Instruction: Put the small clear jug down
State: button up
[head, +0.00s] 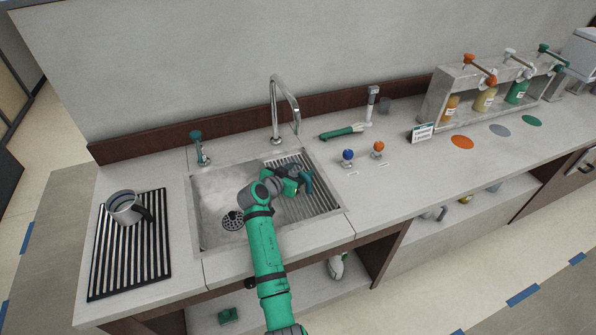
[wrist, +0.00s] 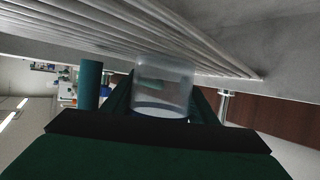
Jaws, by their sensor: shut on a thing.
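My gripper (head: 304,181) is over the right part of the sink, above or at the slatted metal rack (head: 316,203). In the wrist view it is shut on the small clear jug (wrist: 163,85), a see-through vessel between the two dark green fingers. The rack's bars (wrist: 150,30) run close by the jug in that view. I cannot tell whether the jug touches the rack. In the head view my gripper and arm hide most of the jug.
The sink's left part with its drain (head: 233,220) is bare. A metal pitcher (head: 122,207) stands on a black slatted mat (head: 133,262) at left. A tall tap (head: 274,110) rises behind the sink. Blue (head: 347,156) and orange (head: 378,148) knobbed items stand to the right.

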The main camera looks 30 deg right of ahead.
jog(key=o, duration=1.1)
jog(key=shift+a+r, duration=0.15)
jog(key=shift+a, duration=0.05)
jog(key=v, duration=1)
jog(key=shift+s+a+r, duration=0.2)
jog(key=shift+a+r, duration=0.05)
jog(key=shift+s+a+r, duration=0.15)
jog(key=shift+s+a, duration=0.05)
jog(key=shift+a, duration=0.15)
